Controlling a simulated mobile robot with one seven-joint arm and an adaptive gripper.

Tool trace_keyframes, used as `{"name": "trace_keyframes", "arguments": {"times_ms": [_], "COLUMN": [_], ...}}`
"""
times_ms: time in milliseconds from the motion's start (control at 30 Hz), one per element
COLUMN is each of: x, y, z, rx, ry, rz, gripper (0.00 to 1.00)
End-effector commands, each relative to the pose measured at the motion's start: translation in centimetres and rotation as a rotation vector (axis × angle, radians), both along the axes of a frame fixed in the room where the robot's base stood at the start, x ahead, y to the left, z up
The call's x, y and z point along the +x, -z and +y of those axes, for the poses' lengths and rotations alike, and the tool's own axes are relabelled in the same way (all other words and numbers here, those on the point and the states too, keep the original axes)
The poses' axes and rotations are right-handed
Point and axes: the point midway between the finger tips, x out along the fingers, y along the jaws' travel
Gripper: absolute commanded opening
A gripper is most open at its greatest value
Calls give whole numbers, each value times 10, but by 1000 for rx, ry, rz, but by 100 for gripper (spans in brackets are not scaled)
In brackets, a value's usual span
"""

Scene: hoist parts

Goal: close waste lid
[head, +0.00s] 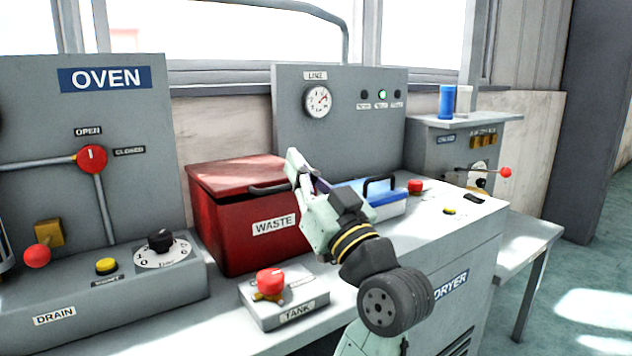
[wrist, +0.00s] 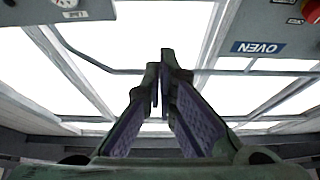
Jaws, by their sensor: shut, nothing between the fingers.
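The red waste bin (head: 262,236) with a white WASTE label stands on the counter, left of centre in the head view. Its red lid (head: 232,174) lies down over the top, with a dark handle (head: 268,189) at the front. I cannot tell whether a thin gap remains under the lid. My gripper (head: 294,158) is at the lid's right front, beside the handle's right end, with its fingers pointing up. Whether it touches the lid is unclear. The wrist view shows my gripper (wrist: 164,82) shut and empty, facing the windows; the bin is not in that view.
A blue and white box (head: 388,207) with a dark handle sits right of my gripper. The TANK block (head: 290,305) with a red knob stands in front of the bin. The oven panel (head: 125,135) rises at left, and the gauge panel (head: 350,125) stands behind.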

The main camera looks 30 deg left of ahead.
Motion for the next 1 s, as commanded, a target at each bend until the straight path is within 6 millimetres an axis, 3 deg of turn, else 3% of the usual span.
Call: {"name": "trace_keyframes", "arguments": {"times_ms": [133,200,400,833,1000], "x": [9,10,11,11,11], "y": [-17,4,24,28,42], "z": [27,26,28,27,27], "rx": [1,-4,-2,-1,19], "ry": [-4,-2,-1,1,2], "rz": [0,4,1,-2,-10], "gripper": [0,0,0,0,0]}}
